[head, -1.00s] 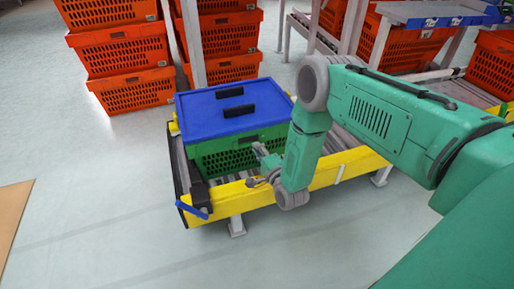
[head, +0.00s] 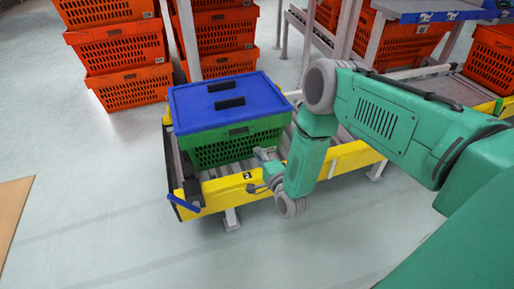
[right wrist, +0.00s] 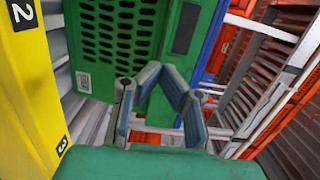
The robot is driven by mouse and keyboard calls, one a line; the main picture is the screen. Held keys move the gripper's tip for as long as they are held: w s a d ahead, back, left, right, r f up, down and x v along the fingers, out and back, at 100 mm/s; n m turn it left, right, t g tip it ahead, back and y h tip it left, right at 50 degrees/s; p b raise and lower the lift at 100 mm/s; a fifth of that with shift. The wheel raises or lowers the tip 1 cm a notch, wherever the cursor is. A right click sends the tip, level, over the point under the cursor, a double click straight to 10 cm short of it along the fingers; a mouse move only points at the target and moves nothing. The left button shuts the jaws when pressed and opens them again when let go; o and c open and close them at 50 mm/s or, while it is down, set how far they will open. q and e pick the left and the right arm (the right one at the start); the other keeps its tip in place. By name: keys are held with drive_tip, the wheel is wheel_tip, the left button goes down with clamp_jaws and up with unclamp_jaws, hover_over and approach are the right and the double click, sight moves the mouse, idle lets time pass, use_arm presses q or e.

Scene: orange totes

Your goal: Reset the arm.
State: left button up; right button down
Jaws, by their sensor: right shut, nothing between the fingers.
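My right arm (head: 375,115) comes in from the right and bends down at the elbow. My right gripper (head: 258,170) is just in front of the green tote, over the conveyor's yellow front rail. In the right wrist view, its fingers (right wrist: 160,72) come together at the tips with nothing between them, and the tote's green wall (right wrist: 118,40) lies close beyond. My left gripper is in neither view.
The green tote with a blue lid (head: 190,105) stands on a roller conveyor with a yellow rail (head: 225,190). Stacked orange totes (head: 125,90) and a grey rack (head: 345,35) stand behind. Open floor (head: 110,230) lies at the front left.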

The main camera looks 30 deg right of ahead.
drive_tip(key=s+a+r+n+g+y+p, duration=0.1)
drive_tip(key=s+a+n+g+y+p, duration=0.1)
drive_tip(key=s+a+n+g+p, duration=0.45)
drive_tip(key=s+a+r+n+g+y+p, duration=0.1)
drive_tip(key=s+a+n+p, duration=0.15)
drive_tip(key=s, duration=0.65)
drive_tip(key=s+d+r+n+g+p, duration=0.1)
drive_tip(key=s+r+n+g, duration=0.3)
drive_tip(key=s, duration=0.6)
drive_tip(key=s+r+n+g+h+p, duration=0.1)
drive_tip(key=s+r+n+g+p, duration=0.2)
drive_tip(key=s+n+g, duration=0.3)
drive_tip(key=s+r+n, duration=0.1)
drive_tip(key=s, duration=0.3)
drive_tip(key=shift+s+d+r+p, duration=0.15)
drive_tip(key=shift+s+d+p, duration=0.2)
drive_tip(key=shift+d+p, duration=0.05)
